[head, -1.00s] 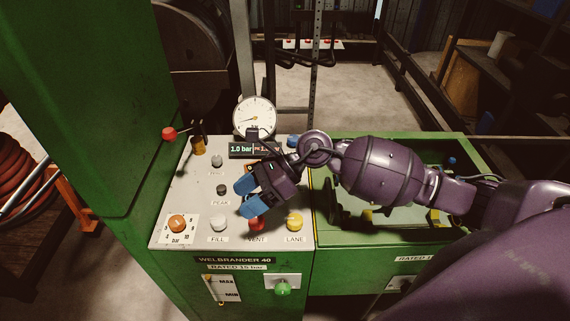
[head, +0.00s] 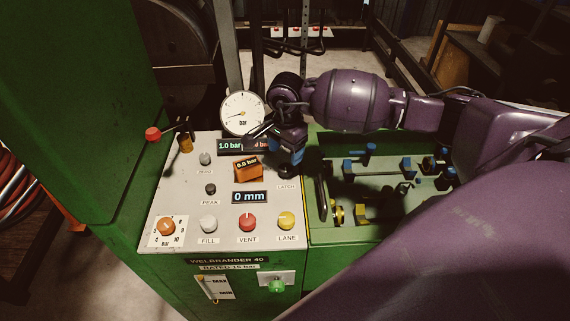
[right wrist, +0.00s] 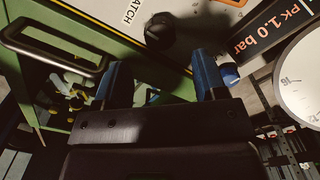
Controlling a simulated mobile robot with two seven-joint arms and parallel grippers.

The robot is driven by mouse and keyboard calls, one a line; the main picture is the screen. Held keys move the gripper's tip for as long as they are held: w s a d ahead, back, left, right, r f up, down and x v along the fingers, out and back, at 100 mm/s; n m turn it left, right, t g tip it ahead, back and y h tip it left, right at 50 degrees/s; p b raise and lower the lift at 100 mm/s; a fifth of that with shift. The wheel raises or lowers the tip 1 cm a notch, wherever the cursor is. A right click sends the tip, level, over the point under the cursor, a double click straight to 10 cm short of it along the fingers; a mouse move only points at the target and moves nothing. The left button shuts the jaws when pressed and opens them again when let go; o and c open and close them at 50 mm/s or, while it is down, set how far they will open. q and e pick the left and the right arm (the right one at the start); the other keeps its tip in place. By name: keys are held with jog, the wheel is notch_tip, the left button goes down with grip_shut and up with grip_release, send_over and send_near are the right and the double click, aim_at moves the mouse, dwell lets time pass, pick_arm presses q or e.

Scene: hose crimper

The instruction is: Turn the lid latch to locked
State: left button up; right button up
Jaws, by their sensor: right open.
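A dark round knob (head: 288,171) sits above the LATCH label (head: 286,187) on the grey panel's right edge. The same dark knob (right wrist: 160,30) shows in the right wrist view, beyond the fingers; its setting is too dark to read. A blue knob (right wrist: 229,73) lies beside the right-hand finger there. My right gripper (head: 290,155) is over the panel's upper right, close to the dark knob and partly covering that area. In the right wrist view my right gripper (right wrist: 165,77) is open, its blue fingers apart with nothing between them. My left gripper is not in view.
The round gauge (head: 242,113) and the 1.0 bar display (head: 231,146) stand beside my gripper. Red (head: 248,222) and yellow (head: 286,220) knobs line the panel front. Right of it is a green bay (head: 350,231) with a dark handle (head: 322,195) and blue-topped parts.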

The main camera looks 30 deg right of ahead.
aim_at(285, 167)
jog(key=shift+f+p, duration=0.3)
jog(key=shift+f, duration=2.75)
jog(key=shift+c, duration=0.4)
jog(key=c, duration=0.8)
jog(key=shift+c, duration=0.2)
